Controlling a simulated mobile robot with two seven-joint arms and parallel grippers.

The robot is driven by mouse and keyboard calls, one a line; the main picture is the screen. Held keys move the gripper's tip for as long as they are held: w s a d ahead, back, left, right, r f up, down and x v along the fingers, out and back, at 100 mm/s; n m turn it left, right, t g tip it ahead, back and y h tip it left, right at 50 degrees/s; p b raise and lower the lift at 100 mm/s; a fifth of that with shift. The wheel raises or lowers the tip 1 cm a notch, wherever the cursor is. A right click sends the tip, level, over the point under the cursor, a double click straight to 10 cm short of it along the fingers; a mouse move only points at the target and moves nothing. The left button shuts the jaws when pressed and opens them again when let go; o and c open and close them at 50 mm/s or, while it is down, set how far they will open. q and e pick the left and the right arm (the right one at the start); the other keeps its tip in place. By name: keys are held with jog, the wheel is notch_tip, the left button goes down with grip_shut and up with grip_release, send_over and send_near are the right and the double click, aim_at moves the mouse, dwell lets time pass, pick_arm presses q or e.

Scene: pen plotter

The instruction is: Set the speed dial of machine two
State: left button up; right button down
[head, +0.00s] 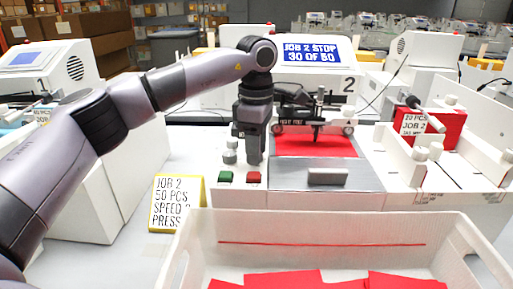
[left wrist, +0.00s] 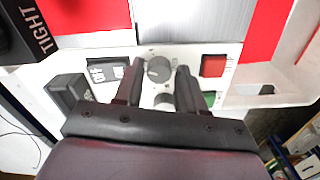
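Machine two (head: 325,176) is a white plotter marked 2; its screen (head: 309,51) reads "JOB 2 STOP 30 OF 50". Two grey round dials (head: 230,150) sit on its front left panel, behind the green and red buttons. In the left wrist view one dial (left wrist: 159,69) with tick marks shows between my fingertips and a second knob (left wrist: 165,101) lies lower; I cannot tell which is the speed dial. My left gripper (head: 252,158) points down at the panel, fingers apart with gaps beside the dial. It also shows in the left wrist view (left wrist: 158,72). My right gripper is out of view.
A yellow-edged card (head: 176,203) reads "JOB 2 50 PCS SPEED", its number unclear. The green button (head: 225,177) and red button (head: 253,177) are close to my gripper. A white bin (head: 330,225) with red sheets stands in front. A pen carriage (head: 315,125) is at right.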

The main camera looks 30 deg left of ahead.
pick_arm(q)
jog(key=shift+f, duration=0.2)
grip_shut()
jog(key=shift+r, duration=0.1)
jog(key=shift+n+p, duration=0.6)
jog(key=shift+n, duration=0.3)
jog(key=shift+n+p, duration=0.35)
jog(key=shift+n, duration=0.45)
jog(key=n+p, duration=0.1)
jog(key=n, duration=0.2)
jog(key=shift+n, duration=0.4)
jog(key=shift+w+n+p, duration=0.1)
jog(key=shift+n+p, duration=0.25)
jog(key=shift+n, duration=0.45)
